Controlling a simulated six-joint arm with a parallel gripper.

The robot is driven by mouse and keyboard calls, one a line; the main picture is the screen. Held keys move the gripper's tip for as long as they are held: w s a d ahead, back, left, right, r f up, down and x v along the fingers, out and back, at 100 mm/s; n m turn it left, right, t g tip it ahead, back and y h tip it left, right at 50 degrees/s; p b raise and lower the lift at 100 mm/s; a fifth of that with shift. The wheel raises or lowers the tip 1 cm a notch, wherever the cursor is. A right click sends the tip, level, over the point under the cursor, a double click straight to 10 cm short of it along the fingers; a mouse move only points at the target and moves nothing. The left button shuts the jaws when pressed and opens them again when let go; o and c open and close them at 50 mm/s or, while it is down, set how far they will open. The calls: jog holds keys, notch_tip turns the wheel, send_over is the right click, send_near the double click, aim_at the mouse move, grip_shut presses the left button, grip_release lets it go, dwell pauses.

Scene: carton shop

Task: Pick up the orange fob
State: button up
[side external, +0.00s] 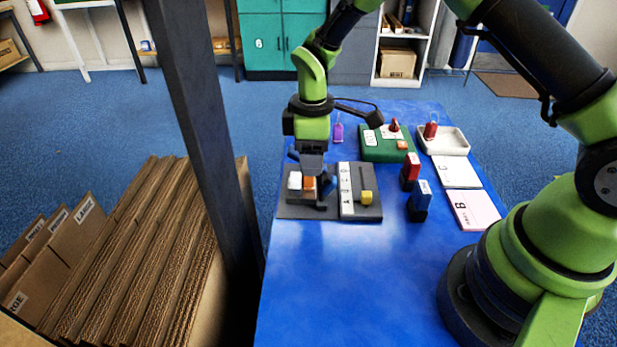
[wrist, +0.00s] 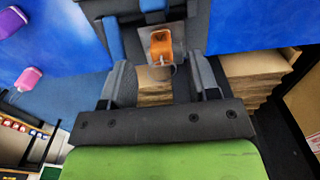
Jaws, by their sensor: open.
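The orange fob (side external: 309,183) is on a dark grey stand (side external: 291,206) on the blue table, beneath my gripper. In the wrist view the orange fob (wrist: 160,46) shows a looped shape and lies between and just beyond my fingertips. My gripper (side external: 313,178) points down over it, and in the wrist view my gripper (wrist: 160,68) is open with a finger on each side. I see no clear contact between fingers and fob. The fob's lower part is hidden.
A panel with a yellow knob (side external: 366,197) stands just right. Behind are a green box (side external: 380,151) and a purple fob (side external: 338,132). The front table is clear.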

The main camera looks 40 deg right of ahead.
aim_at(309, 179)
notch_tip(309, 179, down, 4)
jog(key=shift+s+f, duration=0.15)
grip_shut()
